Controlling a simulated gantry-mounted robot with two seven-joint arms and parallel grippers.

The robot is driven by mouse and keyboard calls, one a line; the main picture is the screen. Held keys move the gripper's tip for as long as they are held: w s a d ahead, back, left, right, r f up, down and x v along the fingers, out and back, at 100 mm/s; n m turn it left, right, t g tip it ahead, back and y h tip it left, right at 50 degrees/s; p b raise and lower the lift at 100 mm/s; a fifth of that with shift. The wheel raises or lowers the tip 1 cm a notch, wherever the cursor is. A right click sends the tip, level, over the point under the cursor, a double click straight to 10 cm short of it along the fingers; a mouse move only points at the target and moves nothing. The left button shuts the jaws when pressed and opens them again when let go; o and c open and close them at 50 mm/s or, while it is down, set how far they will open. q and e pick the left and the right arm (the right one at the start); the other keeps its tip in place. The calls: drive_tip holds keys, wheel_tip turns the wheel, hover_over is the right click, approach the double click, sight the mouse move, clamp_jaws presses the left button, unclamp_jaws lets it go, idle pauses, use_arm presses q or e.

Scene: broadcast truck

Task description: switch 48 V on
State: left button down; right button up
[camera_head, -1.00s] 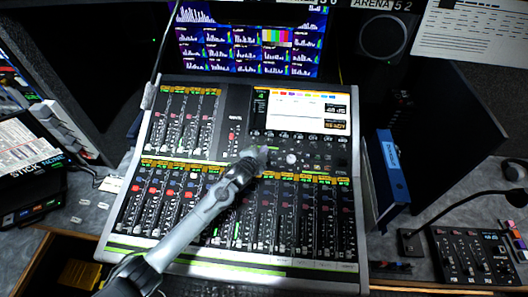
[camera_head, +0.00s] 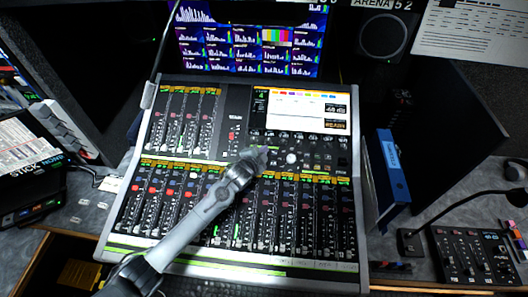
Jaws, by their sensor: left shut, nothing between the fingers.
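The mixing console (camera_head: 230,250) fills the middle of the head view, with fader banks, rows of small buttons and a bright screen (camera_head: 293,110). My left gripper (camera_head: 263,152) reaches in from the lower left over the console. It is shut and empty, its tip at the left end of the knob and button section (camera_head: 310,160) below the screen. I cannot tell whether the tip touches the panel. The 48 V label is too small to read, and my gripper hides some controls under it. My right gripper is not in view.
A wall display with meters (camera_head: 250,40) stands behind the console. A blue binder (camera_head: 393,165) stands at its right. A small control box (camera_head: 470,255) with a gooseneck lamp (camera_head: 450,205) is at the lower right.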

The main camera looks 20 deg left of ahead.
use_arm(q)
drive_tip(key=shift+w+f, duration=0.1)
drive_tip(key=shift+f, duration=0.1)
drive_tip(key=shift+w+f+b, duration=0.15)
drive_tip(key=shift+f+b, duration=0.25)
idle(0.7)
idle(0.4)
drive_tip(key=shift+r+p, duration=0.45)
drive_tip(key=shift+p, duration=0.2)
drive_tip(key=shift+s+r+p, duration=0.3)
drive_tip(key=shift+s+p, duration=0.05)
drive_tip(key=shift+p, duration=0.1)
drive_tip(key=shift+r, duration=0.25)
drive_tip(key=r+p, duration=0.1)
drive_tip(key=p, duration=0.1)
drive_tip(key=s+r+p, duration=0.1)
drive_tip(key=p, duration=0.1)
drive_tip(key=s+r+p, duration=0.1)
drive_tip(key=r+p, duration=0.1)
drive_tip(key=shift+d+r, duration=0.1)
drive_tip(key=shift+d, duration=0.15)
